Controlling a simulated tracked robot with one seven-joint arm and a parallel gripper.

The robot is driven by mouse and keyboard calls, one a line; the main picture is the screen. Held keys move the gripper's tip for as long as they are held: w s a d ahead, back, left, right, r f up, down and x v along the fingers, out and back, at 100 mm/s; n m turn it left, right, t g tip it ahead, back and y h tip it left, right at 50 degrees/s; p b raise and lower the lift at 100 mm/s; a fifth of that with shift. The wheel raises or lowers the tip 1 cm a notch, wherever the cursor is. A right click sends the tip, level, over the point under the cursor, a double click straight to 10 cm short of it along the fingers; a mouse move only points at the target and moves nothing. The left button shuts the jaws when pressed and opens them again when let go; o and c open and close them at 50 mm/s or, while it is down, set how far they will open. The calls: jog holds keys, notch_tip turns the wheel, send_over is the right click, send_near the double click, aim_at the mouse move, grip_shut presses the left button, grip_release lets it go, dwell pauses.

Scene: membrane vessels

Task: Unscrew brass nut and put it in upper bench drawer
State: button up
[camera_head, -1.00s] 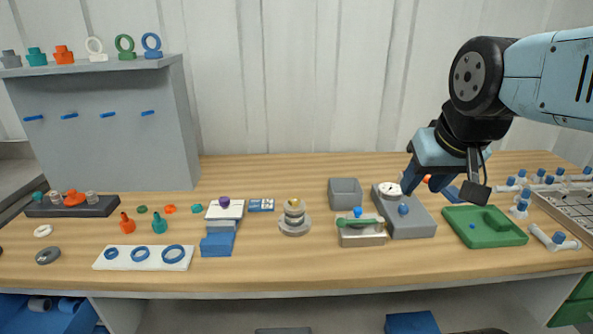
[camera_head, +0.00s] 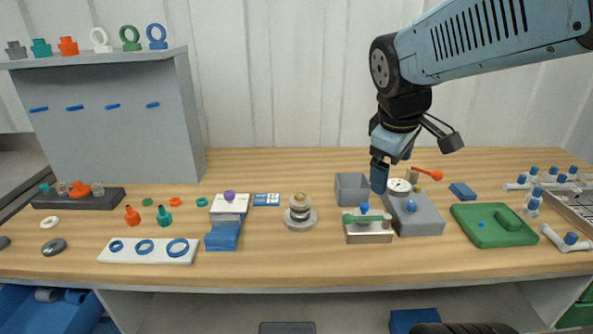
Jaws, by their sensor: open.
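The brass nut (camera_head: 299,197) is a small gold-coloured piece on top of a round stacked metal vessel (camera_head: 300,216) near the middle of the bench. The vessel stands upright. My gripper (camera_head: 385,178) is right of the nut and apart from it, above and behind the grey gauge block. Its blue finger points down, and it holds nothing that I can see. Green drawer fronts (camera_head: 578,315) show under the bench at the lower right, cut off by the picture edge. I cannot tell which is the upper bench drawer or whether it is open.
Near my gripper are a grey open box (camera_head: 352,188), a grey block with a gauge (camera_head: 418,219) and a clamp-like fixture (camera_head: 368,233). A green tray (camera_head: 490,239) lies to the right. A blue bin (camera_head: 45,318) sits low at left. Bench wood around the vessel is clear.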

jog(key=w+a+f+n, duration=0.1)
jog(key=n, duration=0.1)
jog(key=w+a+f+n+g, duration=0.1)
jog(key=w+n, duration=0.1)
jog(key=n, duration=0.1)
jog(key=w+f+n, duration=0.1)
jog(key=w+n, duration=0.1)
jog(key=shift+w+a+f+n+h, duration=0.25)
jog(key=shift+a+f+n+h, duration=0.05)
jog(key=shift+a+n+h, duration=0.1)
jog(key=n+g+y, duration=0.2)
jog(key=n+g, duration=0.1)
jog(key=n, duration=2.2)
send_over(305, 196)
notch_tip(305, 196, down, 11)
jog(key=shift+f, duration=0.1)
jog(key=n, duration=0.1)
jog(key=w+a+n, duration=0.1)
jog(key=shift+a+n+y, duration=0.15)
jog(key=shift+n+y, duration=0.25)
jog(key=shift+m, duration=0.3)
jog(key=shift+m, duration=0.6)
jog(key=shift+f+m, duration=0.1)
jog(key=shift+m, duration=0.6)
